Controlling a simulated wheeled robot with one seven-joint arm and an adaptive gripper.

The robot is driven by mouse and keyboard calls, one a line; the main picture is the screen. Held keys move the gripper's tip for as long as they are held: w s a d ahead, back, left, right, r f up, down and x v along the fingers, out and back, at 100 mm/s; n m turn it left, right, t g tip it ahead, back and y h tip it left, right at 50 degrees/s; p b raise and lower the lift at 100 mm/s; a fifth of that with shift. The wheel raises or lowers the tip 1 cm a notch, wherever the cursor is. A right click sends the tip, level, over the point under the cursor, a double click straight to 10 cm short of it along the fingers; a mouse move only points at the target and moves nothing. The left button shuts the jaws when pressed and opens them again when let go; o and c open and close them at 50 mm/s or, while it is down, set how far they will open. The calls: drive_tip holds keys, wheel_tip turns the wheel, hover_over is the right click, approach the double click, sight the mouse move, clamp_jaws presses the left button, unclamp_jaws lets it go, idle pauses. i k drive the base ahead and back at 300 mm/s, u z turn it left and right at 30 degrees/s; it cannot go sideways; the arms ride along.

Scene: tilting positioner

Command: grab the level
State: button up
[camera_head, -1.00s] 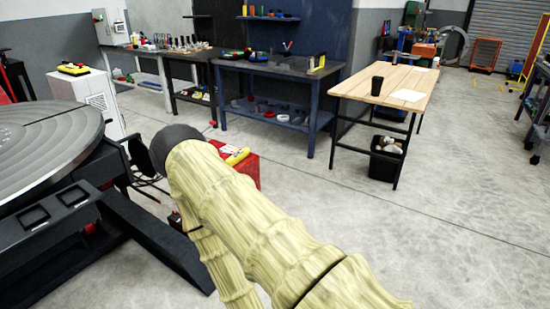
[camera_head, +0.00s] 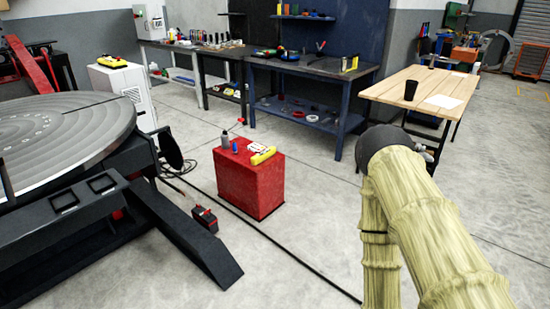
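A yellow bar-shaped thing (camera_head: 263,156), which looks like the level, lies on top of the red cabinet (camera_head: 250,190) in the middle of the view. It is small in the picture, so its details are unclear. My sleeved arm reaches in from the lower right and ends in a dark rounded joint. Only a small metallic part of my gripper (camera_head: 427,154) shows beyond that joint, well to the right of the red cabinet and apart from it. My gripper's fingers are mostly hidden, so their opening cannot be seen.
Small bottles (camera_head: 225,140) stand beside the yellow thing. The round positioner table (camera_head: 60,140) and its dark base fill the left. A small red-and-black box (camera_head: 204,219) and a cable lie on the floor. A wooden table (camera_head: 425,88) stands at right.

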sight(267, 154)
drive_tip(key=z, duration=0.5)
drive_tip(key=k, duration=1.2)
drive_tip(key=z, duration=0.85)
drive_tip(key=i, duration=3.9)
drive_tip(key=u, duration=0.55)
drive_tip(key=i, duration=1.5)
drive_tip(key=u, duration=1.75)
drive_tip(key=i, duration=0.9)
drive_tip(key=u, duration=1.1)
drive_tip(key=i, duration=0.6)
drive_tip(key=u, duration=0.1)
